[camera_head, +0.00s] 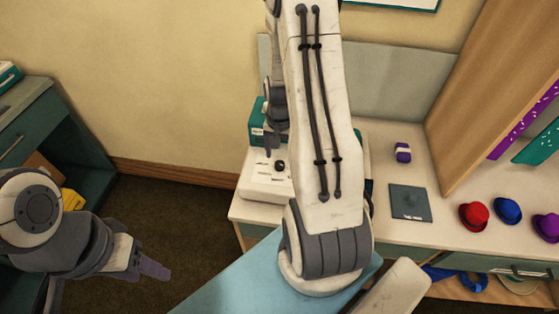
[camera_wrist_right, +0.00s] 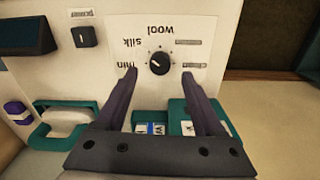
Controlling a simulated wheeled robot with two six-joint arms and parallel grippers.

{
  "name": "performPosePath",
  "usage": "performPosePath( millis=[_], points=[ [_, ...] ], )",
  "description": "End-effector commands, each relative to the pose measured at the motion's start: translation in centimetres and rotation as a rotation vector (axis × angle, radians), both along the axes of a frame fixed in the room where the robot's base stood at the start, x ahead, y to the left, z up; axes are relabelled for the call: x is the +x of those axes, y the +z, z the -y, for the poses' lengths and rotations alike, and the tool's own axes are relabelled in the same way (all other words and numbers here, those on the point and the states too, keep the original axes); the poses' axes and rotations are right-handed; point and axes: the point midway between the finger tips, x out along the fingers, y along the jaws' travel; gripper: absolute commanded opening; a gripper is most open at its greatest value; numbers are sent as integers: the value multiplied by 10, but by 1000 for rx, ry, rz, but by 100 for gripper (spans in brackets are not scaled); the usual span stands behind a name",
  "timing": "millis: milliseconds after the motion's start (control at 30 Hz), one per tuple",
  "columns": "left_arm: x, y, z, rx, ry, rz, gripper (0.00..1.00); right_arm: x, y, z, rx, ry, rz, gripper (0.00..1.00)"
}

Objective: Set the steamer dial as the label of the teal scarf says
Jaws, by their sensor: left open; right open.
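The white steamer (camera_head: 262,190) stands on the counter in the head view, partly hidden by my right arm. Its black dial (camera_wrist_right: 160,63) shows in the right wrist view, with "min", "silk" and "wool" printed upside down around it. I cannot tell surely which mark the dial points to. My right gripper (camera_wrist_right: 159,74) is open, with the dial between its fingertips in that view; contact cannot be told. The teal scarf (camera_head: 542,146) hangs at the right edge of the head view, and no label on it is readable. My left gripper (camera_head: 150,268) is open and empty, away from the counter.
A small black switch (camera_wrist_right: 85,37) sits beside the dial panel. A teal box (camera_head: 256,122) stands behind the steamer. A purple scarf (camera_head: 522,122) hangs beside the teal one. A red hat (camera_head: 473,215), a blue hat (camera_head: 507,210) and a dark pad (camera_head: 410,203) lie on the counter.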

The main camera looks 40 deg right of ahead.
Motion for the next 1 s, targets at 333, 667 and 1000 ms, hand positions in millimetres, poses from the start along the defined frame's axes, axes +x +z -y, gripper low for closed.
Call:
performPosePath(
  millis=[333,667,1000],
  points=[
    [0,-8,0,0,0,0,50,0,56,1,-2,-1,3,70],
    [0,-8,0,0,-1,0,50,-1,63,0,0,-1,0,70],
    [0,-8,0,0,0,0,50,-1,63,0,0,0,0,70]
  ],
)
